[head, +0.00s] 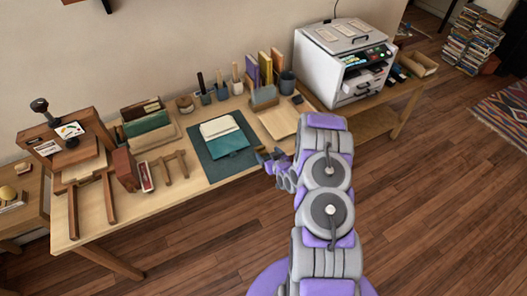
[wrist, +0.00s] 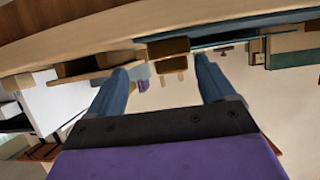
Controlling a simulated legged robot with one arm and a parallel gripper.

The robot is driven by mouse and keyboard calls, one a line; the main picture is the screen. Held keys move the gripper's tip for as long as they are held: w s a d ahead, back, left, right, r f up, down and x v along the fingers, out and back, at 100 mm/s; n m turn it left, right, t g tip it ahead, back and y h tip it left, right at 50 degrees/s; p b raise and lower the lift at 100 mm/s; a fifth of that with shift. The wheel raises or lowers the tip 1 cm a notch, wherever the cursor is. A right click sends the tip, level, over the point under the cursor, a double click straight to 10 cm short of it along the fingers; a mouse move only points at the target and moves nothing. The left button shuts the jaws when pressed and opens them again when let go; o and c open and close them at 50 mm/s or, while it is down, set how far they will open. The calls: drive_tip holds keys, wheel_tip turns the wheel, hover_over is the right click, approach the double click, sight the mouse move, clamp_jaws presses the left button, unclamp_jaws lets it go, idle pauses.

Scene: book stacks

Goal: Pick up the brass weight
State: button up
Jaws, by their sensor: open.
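I cannot make out the brass weight for certain. My gripper (head: 264,160) is in front of the long wooden table (head: 190,187), near the right side of the dark green mat (head: 203,168). In the wrist view, its two blue fingers (wrist: 162,85) are spread apart with nothing held between them. That view looks upside down, with the table edge across the top.
A wooden press (head: 85,150) stands at the table's left end. A teal book (head: 228,144) lies on the mat. Cups and upright books line the back. A white printer (head: 345,65) stands at the right. The floor in front is clear; book stacks (head: 473,42) stand far right.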

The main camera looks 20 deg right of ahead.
sight(261, 151)
drive_tip(key=shift+w+a+f, duration=0.1)
drive_tip(key=shift+w+a, duration=0.1)
drive_tip(key=shift+w, duration=0.05)
drive_tip(key=shift+a, duration=0.35)
drive_tip(key=shift+w+a+f+b, duration=0.15)
drive_tip(key=shift+w+a+b, duration=0.1)
drive_tip(key=shift+w+a, duration=0.25)
drive_tip(key=shift+w+a+f+b, duration=0.1)
drive_tip(key=shift+w+a+b, duration=0.15)
drive_tip(key=shift+w, duration=0.45)
drive_tip(key=shift+w+d+f, duration=0.35)
drive_tip(key=shift+w+d, duration=0.1)
drive_tip(key=shift+w, duration=0.15)
drive_tip(key=shift+w+d+f, duration=0.3)
drive_tip(key=shift+w+d, duration=0.15)
drive_tip(key=shift+w, duration=0.15)
drive_tip(key=shift+d, duration=0.25)
drive_tip(key=shift+a, duration=0.45)
drive_tip(key=shift+c, duration=0.9)
drive_tip(key=shift+a+r, duration=0.1)
drive_tip(key=shift+a, duration=0.25)
drive_tip(key=c, duration=0.3)
drive_tip(key=shift+d, duration=0.55)
drive_tip(key=c, duration=0.8)
drive_tip(key=shift+c, duration=0.6)
drive_tip(key=shift+a, duration=0.25)
